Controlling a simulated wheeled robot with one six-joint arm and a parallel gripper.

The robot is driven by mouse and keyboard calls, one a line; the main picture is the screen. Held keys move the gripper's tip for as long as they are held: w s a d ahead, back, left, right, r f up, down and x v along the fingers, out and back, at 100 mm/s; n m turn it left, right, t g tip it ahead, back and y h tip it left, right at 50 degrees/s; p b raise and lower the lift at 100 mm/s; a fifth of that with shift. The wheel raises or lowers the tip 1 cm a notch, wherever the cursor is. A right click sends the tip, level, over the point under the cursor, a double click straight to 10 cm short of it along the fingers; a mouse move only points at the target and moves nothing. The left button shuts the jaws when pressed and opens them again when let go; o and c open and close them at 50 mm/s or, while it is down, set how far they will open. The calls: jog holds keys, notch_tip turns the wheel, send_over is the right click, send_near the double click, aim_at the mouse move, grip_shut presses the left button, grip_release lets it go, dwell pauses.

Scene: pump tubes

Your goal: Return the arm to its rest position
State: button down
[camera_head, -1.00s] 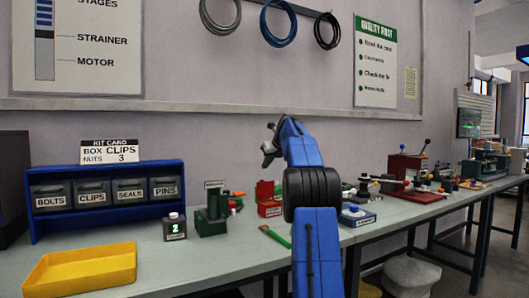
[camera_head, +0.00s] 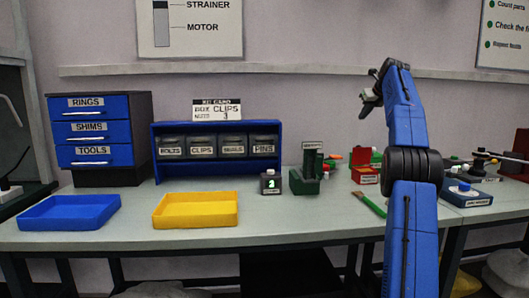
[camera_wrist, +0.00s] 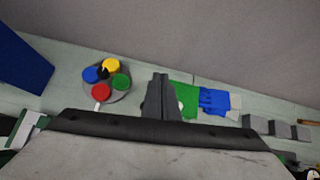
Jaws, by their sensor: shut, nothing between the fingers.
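My arm (camera_head: 409,215) stands at the right of the head view, raised in front of the bench. My gripper (camera_head: 368,98) is at its upper end, pointing left, high above the bench top and apart from everything on it. In the wrist view my gripper's fingers (camera_wrist: 163,98) are together at the centre with nothing between them. Behind them in that view are a disc with coloured caps (camera_wrist: 108,82), a green piece (camera_wrist: 184,92) and a blue piece (camera_wrist: 213,100).
A green tool (camera_head: 369,204) and a red box (camera_head: 366,177) lie near my arm. The front middle is clear.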

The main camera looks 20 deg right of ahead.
jog(key=s+a+f+n+g, duration=0.1)
jog(key=s+a+n, duration=0.3)
jog(key=a, duration=0.6)
jog(key=s+a+f+n+y, duration=0.1)
jog(key=s+a+n, duration=0.35)
jog(key=a, duration=0.45)
jog(key=s+a+f+n+g, duration=0.1)
jog(key=s+a+n, duration=0.35)
jog(key=a, duration=0.55)
jog(key=s+a+f+n, duration=0.9)
jog(key=s+a, duration=0.4)
jog(key=s, duration=0.1)
jog(key=s+a+f+n, duration=0.3)
jog(key=s+f+n, duration=0.2)
jog(key=s+f, duration=0.3)
jog(key=s+a+f+n+g, duration=0.1)
jog(key=s+a+f+n, duration=0.2)
jog(key=s+f, duration=0.6)
jog(key=s+a+f+n+g, duration=0.1)
jog(key=s+a+f+n, duration=0.3)
jog(key=s+f+n, duration=0.3)
jog(key=s+f, duration=0.2)
jog(key=s, duration=0.1)
jog(key=shift+s+f+y, duration=0.25)
jog(key=shift+s+y, duration=0.15)
